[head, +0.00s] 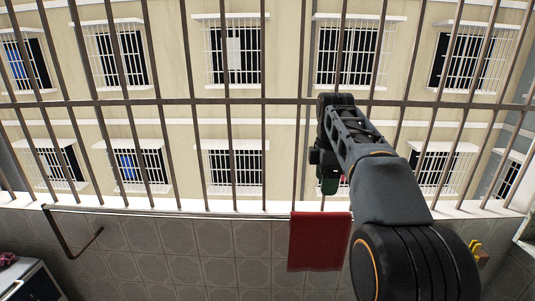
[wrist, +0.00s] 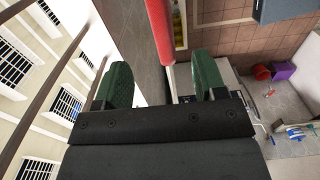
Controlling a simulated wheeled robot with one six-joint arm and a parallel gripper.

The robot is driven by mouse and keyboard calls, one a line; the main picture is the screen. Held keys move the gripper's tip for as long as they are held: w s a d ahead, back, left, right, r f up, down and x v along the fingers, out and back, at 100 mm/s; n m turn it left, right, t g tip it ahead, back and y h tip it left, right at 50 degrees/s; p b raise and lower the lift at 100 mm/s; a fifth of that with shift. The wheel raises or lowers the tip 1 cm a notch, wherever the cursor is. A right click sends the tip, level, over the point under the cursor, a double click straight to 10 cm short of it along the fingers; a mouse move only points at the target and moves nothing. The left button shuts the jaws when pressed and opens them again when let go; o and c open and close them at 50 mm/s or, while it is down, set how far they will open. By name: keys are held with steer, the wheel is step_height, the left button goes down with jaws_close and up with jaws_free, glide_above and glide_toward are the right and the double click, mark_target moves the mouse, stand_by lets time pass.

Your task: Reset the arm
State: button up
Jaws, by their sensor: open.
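My arm reaches up from the lower right in the head view, in front of a barred window opening. My gripper (head: 329,182) shows there as a small dark green part under the arm's far end, partly hidden by it. In the wrist view its two green fingers (wrist: 161,78) stand wide apart with nothing held between them. A red towel (head: 320,242) hangs on the wall below the gripper. A red strip, probably the towel, shows beyond the fingers in the wrist view (wrist: 160,32). No steel tumblers are in view.
Metal bars (head: 228,140) cross the opening close to my arm. A rail (head: 160,212) runs along the tiled wall (head: 190,245). The wrist view shows a purple bin (wrist: 283,71) and a red container (wrist: 262,72) on the floor.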

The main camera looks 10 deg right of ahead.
steer(key=s+a+f+m+t, duration=0.2)
steer(key=s+a+f+m, duration=0.2)
steer(key=s+f+m, duration=0.3)
steer(key=s+a+f+m+t, duration=0.2)
steer(key=s+a+f+m, duration=0.1)
steer(key=s+f+m, duration=0.5)
step_height(320, 180, down, 2)
steer(key=shift+s+a+f+m, duration=0.1)
steer(key=shift+s+a+m, duration=0.25)
steer(key=shift+s, duration=0.65)
